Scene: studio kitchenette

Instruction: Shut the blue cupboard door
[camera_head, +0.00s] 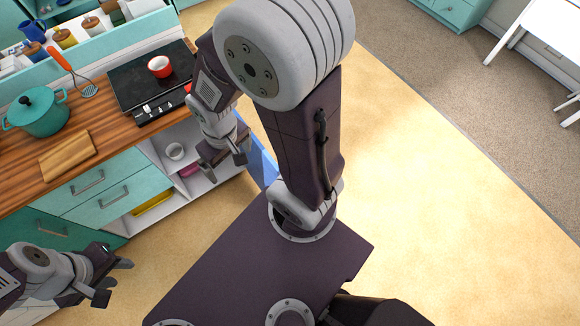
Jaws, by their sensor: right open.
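The blue cupboard door (261,163) stands open at the right end of the counter, swung out over the floor. My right arm and gripper hide part of it. The open cupboard (205,183) shows white shelves with a white cup (174,151) and a pink item (189,170). My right gripper (224,163) is open and empty, in front of the cupboard opening and just left of the door. I cannot tell whether it touches the door. My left gripper (112,281) is open and empty at the lower left, well away from the door.
The wooden counter (100,107) holds a teal pot (37,112), a cutting board (68,155) and a black hob (140,72) with a red bowl (160,67). A yellow item (153,204) lies on a low shelf. The yellow floor (430,190) at right is clear.

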